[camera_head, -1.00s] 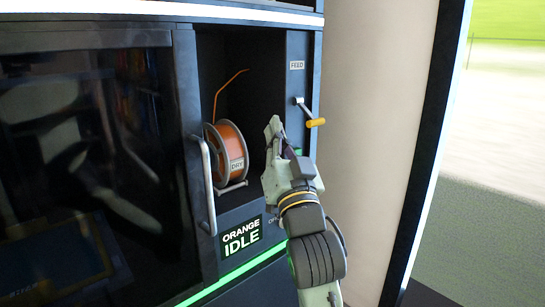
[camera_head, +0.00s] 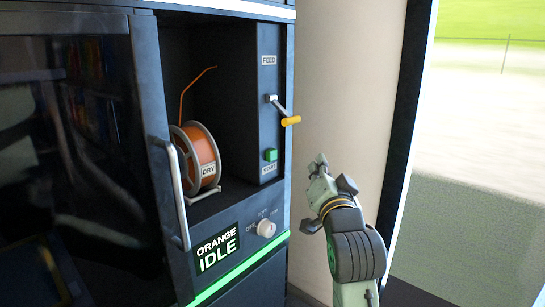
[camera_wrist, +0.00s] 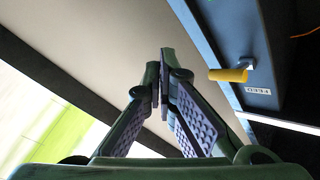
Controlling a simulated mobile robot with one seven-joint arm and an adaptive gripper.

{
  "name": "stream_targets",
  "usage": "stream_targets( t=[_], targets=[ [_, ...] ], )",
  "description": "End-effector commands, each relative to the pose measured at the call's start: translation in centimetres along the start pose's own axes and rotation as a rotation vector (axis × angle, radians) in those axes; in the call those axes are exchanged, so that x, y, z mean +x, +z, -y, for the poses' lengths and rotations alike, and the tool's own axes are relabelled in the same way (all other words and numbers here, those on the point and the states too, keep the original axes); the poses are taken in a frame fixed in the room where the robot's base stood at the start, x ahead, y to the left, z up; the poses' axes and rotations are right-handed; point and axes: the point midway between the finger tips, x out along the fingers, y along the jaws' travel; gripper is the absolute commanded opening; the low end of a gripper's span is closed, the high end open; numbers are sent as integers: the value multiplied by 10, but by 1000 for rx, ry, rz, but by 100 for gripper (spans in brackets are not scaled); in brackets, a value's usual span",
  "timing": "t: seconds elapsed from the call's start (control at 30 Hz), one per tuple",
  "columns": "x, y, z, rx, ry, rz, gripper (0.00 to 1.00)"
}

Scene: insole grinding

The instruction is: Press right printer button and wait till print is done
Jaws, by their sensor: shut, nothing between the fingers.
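The printer (camera_head: 215,20) is a dark cabinet with a glass door at the left. Its green button (camera_head: 270,154) sits on the narrow right panel, below the crank and above a small label. The screen (camera_head: 217,249) reads ORANGE IDLE. My gripper (camera_head: 318,163) is shut and empty, right of the button and apart from the printer, in front of the pale wall. In the wrist view my gripper (camera_wrist: 165,58) shows its fingertips together; the button is not seen there.
A crank with a yellow handle (camera_head: 291,121) juts out under the FEED label. An orange spool (camera_head: 201,159) marked DRY stands in the open bay. A white knob (camera_head: 266,228) is below it. A door handle (camera_head: 179,190) sticks out at the left. A window is at the right.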

Motion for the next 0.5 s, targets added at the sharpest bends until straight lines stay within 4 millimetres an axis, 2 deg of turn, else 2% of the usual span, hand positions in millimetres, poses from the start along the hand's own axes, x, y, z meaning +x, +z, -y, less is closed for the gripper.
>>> stream_targets(
  t=[0.17, 0.5],
  targets=[
    [9, 7, 7, -1, -2, 2, 0],
    [42, 31, 32, -2, -3, 1, 0]
  ],
)
